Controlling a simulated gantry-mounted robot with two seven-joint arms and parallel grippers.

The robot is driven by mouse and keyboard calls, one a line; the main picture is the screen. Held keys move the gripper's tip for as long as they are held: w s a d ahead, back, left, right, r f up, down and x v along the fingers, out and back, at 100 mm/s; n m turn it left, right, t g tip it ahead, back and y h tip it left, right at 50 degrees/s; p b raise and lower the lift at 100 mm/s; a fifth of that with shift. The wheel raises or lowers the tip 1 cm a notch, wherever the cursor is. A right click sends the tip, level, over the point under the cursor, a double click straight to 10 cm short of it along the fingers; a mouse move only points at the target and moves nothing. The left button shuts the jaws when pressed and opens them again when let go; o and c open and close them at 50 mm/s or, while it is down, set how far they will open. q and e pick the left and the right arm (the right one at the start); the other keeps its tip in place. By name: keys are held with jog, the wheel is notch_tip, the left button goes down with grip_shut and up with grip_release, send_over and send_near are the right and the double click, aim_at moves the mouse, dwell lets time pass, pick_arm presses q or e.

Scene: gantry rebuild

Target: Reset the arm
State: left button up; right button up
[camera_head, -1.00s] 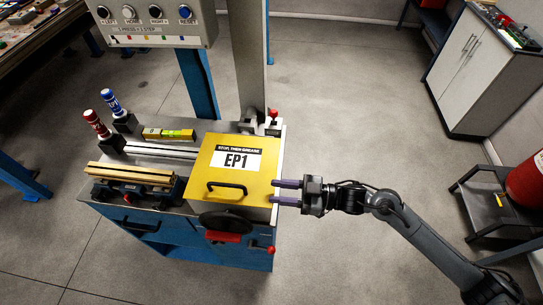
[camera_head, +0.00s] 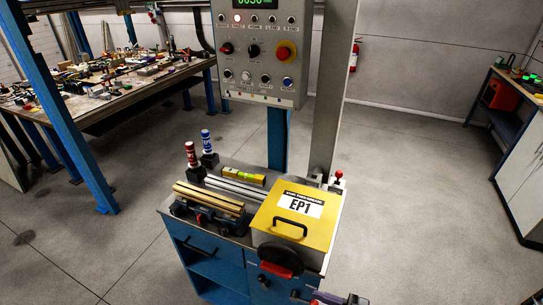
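My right gripper (camera_head: 318,297) shows only in part at the bottom edge of the head view, just in front of the blue cabinet (camera_head: 210,262) near its right corner. One purplish finger and a dark body part are visible. The rest is cut off, so I cannot tell if it is open or shut, and I see nothing held in it. The rest of my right arm is out of view. My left gripper and arm are not in view.
On the cabinet are a yellow EP1 cover (camera_head: 292,222) with a black handle, a yellow level (camera_head: 243,176), a red bottle (camera_head: 191,155) and a blue bottle (camera_head: 207,141). A control panel (camera_head: 258,50) stands behind. A cluttered bench (camera_head: 135,108) is at left. Floor is clear around the cabinet.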

jog(key=s+a+f+m+t+h, duration=0.3)
jog(key=s+a+m+t, duration=0.2)
jog(key=s+a+m, duration=0.15)
jog(key=s+d+f+m+g+h, duration=0.2)
jog(key=s+d+m+g+h, duration=0.15)
jog(key=s+d+h, duration=0.35)
jog(key=s+d+f+m+g+h, duration=0.2)
jog(key=s+d+f+g+h, duration=0.15)
jog(key=d+h, duration=0.45)
pick_arm(q)
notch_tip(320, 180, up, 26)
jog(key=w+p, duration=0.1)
jog(key=p, duration=2.4)
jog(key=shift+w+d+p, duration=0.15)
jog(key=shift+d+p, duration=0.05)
jog(key=shift+p, duration=0.2)
pick_arm(e)
notch_tip(320, 180, up, 26)
jog(key=s+d+g+y, duration=0.1)
jog(key=shift+s+d+n+y, duration=0.3)
jog(key=shift+d+y, duration=0.1)
